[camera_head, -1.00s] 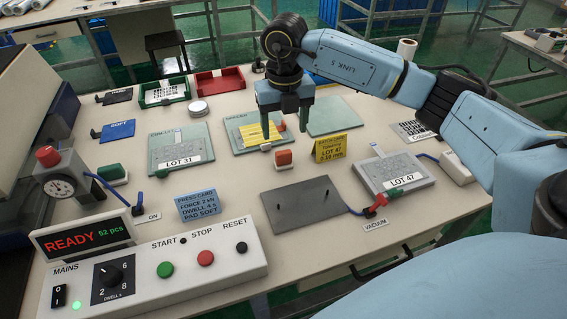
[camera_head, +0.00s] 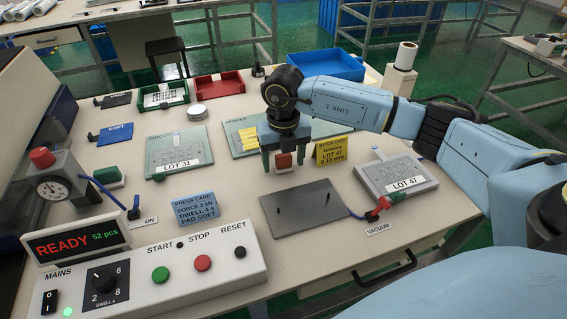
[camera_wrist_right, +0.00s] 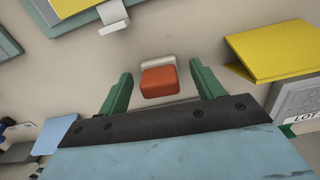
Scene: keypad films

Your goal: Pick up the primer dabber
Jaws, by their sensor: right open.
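A small red-orange block on a pale base (camera_head: 284,161), which I take for the primer dabber, stands on the bench between the yellow-marked plate and the dark plate. My right gripper (camera_head: 283,158) points down over it with its green fingers apart, one on each side. In the right wrist view, the block (camera_wrist_right: 159,80) sits between and slightly beyond the open fingertips (camera_wrist_right: 161,84), with gaps on both sides. Nothing is held. My left gripper is not in view.
A yellow card (camera_head: 331,151) stands close right of the gripper. The yellow-marked plate (camera_head: 240,139) lies behind left, the dark plate with pins (camera_head: 303,208) in front, and the LOT 47 plate (camera_head: 396,176) to the right. Bare bench lies left of the block.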

